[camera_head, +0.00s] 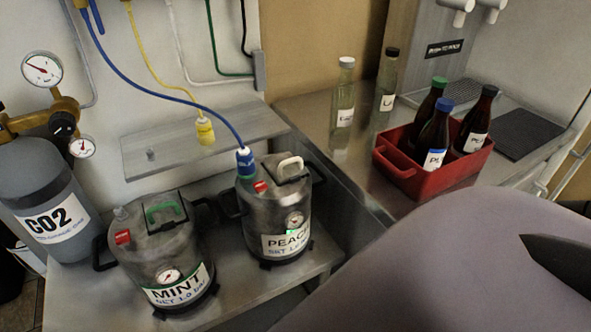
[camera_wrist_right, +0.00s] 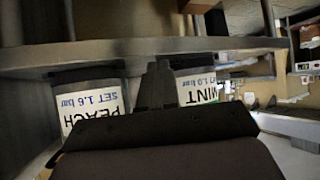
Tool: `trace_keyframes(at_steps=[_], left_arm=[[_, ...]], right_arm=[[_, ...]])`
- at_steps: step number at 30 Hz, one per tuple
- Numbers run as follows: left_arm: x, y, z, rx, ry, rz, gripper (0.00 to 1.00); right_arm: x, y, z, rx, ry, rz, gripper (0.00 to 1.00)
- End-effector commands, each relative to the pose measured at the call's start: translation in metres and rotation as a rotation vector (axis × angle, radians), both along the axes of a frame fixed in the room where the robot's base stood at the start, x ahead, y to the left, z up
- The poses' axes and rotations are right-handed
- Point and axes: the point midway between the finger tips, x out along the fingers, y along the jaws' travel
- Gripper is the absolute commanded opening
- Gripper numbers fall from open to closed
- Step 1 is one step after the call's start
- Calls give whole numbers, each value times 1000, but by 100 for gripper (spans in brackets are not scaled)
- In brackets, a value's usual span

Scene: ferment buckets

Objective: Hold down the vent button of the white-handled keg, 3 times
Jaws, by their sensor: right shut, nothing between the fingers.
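The white-handled keg (camera_head: 270,212), labelled PEACH, stands on the steel bench in the head view. Its white handle (camera_head: 290,166) and a small red button (camera_head: 261,187) are on top, and a blue connector (camera_head: 246,161) is plugged into it. A round gauge (camera_head: 294,220) is on its front. In the right wrist view its PEACH label (camera_wrist_right: 92,105) appears upside down. My right gripper (camera_wrist_right: 157,80) is shut and empty there, seen in front of the kegs. My right arm fills the lower right of the head view. My left gripper is out of view.
The green-handled MINT keg (camera_head: 160,250) stands left of the PEACH keg. A CO2 cylinder (camera_head: 45,190) is at far left. A yellow connector (camera_head: 205,131) hangs at the shelf (camera_head: 150,150). A red crate (camera_head: 425,182) of bottles is on the right counter.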

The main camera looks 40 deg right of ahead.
Motion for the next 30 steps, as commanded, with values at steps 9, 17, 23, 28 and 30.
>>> trace_keyframes(at_steps=[9, 17, 23, 28, 30], left_arm=[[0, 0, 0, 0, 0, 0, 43], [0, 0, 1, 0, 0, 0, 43], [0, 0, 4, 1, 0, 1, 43], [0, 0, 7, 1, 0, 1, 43], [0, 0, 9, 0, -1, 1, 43]], right_arm=[[0, 0, 0, 0, 0, 0, 0], [11, -4, 10, -61, -57, 39, 0], [60, -16, 64, -373, -331, 208, 0], [103, -17, 137, -805, -678, 405, 0], [116, -12, 169, -1008, -830, 483, 0]])
